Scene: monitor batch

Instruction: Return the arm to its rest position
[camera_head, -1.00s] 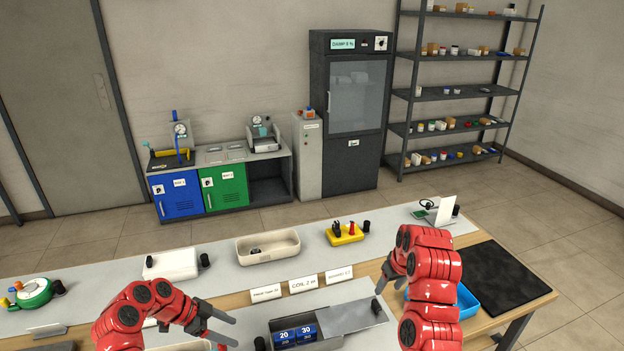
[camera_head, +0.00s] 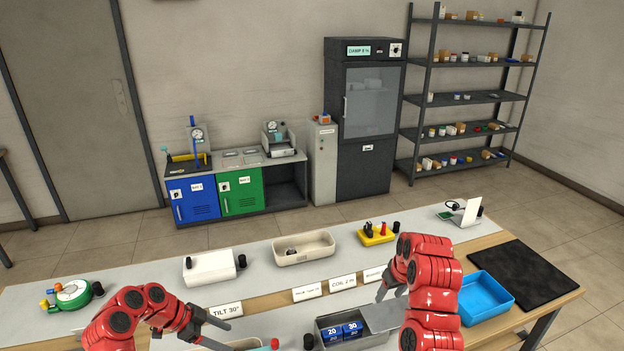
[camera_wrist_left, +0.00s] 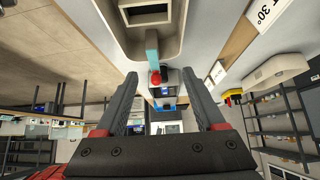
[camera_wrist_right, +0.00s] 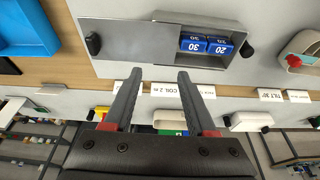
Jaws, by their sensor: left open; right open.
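My right gripper (camera_head: 381,293) is open and empty above the bench, beside the grey metal tray (camera_head: 382,322) with blue numbered blocks (camera_head: 345,330). In the right wrist view its two fingers (camera_wrist_right: 157,76) are apart, with nothing between them; the blue blocks (camera_wrist_right: 207,45) lie in the tray beyond. My left gripper (camera_head: 212,328) is open, low over the front of the bench. In the left wrist view its fingers (camera_wrist_left: 160,84) are apart. A teal piece with a red end (camera_wrist_left: 154,72) shows beyond them, over a pale bin, apart from the fingers as far as I can tell.
The bench holds a cream tray (camera_head: 318,253), a white box (camera_head: 209,268), a yellow holder (camera_head: 376,238), a green round device (camera_head: 73,294), label cards (camera_head: 343,283), a blue tray (camera_head: 499,306) and a black mat (camera_head: 520,268). Cabinets and shelving stand behind, across open floor.

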